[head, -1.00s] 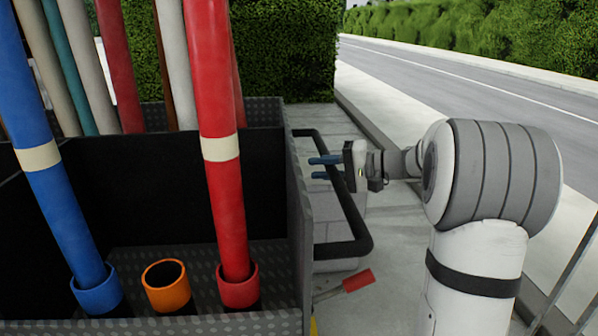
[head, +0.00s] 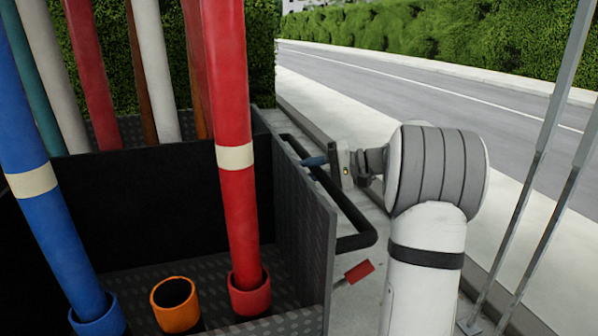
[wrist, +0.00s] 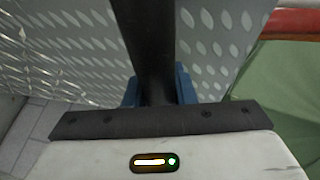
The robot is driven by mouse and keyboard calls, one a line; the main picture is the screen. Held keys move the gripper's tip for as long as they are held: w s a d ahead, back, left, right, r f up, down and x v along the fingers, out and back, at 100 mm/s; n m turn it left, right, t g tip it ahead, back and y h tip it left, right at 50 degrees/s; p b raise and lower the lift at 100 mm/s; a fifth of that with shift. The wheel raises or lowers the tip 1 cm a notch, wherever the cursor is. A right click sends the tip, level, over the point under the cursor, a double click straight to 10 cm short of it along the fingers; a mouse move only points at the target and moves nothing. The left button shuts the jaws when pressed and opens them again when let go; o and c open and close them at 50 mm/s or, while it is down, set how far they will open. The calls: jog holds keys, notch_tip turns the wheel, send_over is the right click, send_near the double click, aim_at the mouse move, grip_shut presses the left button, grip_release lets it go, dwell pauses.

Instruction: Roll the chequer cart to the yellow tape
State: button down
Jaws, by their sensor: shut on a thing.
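The chequer cart (head: 308,225) stands at the left and front of the head view, a dark box with patterned metal walls. Its black handle bar (head: 355,241) sticks out from the right side. My gripper (head: 318,166) is shut on the upper part of this bar. In the wrist view the blue fingers (wrist: 158,90) sit on both sides of the black bar (wrist: 153,40), with the cart's patterned metal plate (wrist: 60,55) behind. The yellow tape is not visible in either view now.
The cart holds several tall poles, among them a blue one (head: 45,220) and a red one (head: 232,110), and an orange socket (head: 175,300). A red lever (head: 360,271) sticks out low. Grey posts (head: 545,150) stand at right, near the road (head: 430,75). A hedge (head: 262,60) stands behind.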

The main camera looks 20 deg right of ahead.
jog(key=c, duration=1.2)
grip_release()
jog(key=shift+w, duration=0.1)
jog(key=shift+d, duration=0.1)
jog(key=v, duration=0.7)
jog(key=shift+d+p, duration=0.3)
jog(key=shift+p, duration=0.15)
jog(key=shift+r, duration=0.1)
